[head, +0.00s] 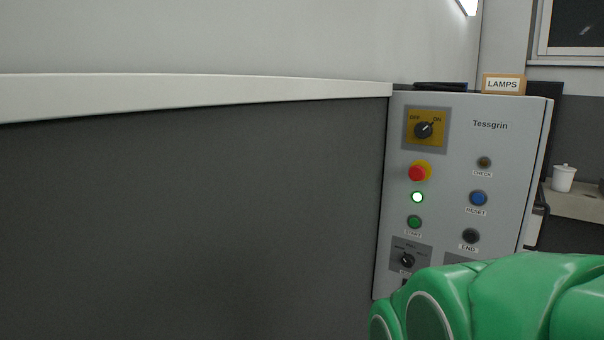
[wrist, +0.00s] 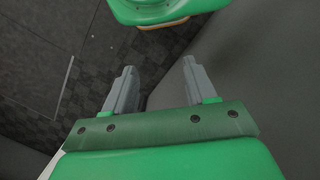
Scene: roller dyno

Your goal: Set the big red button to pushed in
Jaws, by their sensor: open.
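The big red button (head: 417,173) sits on a yellow base on the grey control panel (head: 455,130), below the OFF/ON rotary switch (head: 423,130). It appears to stand out from the panel; I cannot tell its exact state. My green arm (head: 490,300) shows at the lower right of the head view, in front of the panel's lower part. My gripper (wrist: 158,80) is in the wrist view, with two grey fingers apart and nothing between them. The button is not in the wrist view. The gripper's fingers are not seen in the head view.
A lit white-green lamp (head: 417,197) and a green START button (head: 414,222) sit below the red button. A blue RESET button (head: 478,198) and a black END button (head: 470,236) are to the right. A dark wall (head: 190,210) fills the left.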

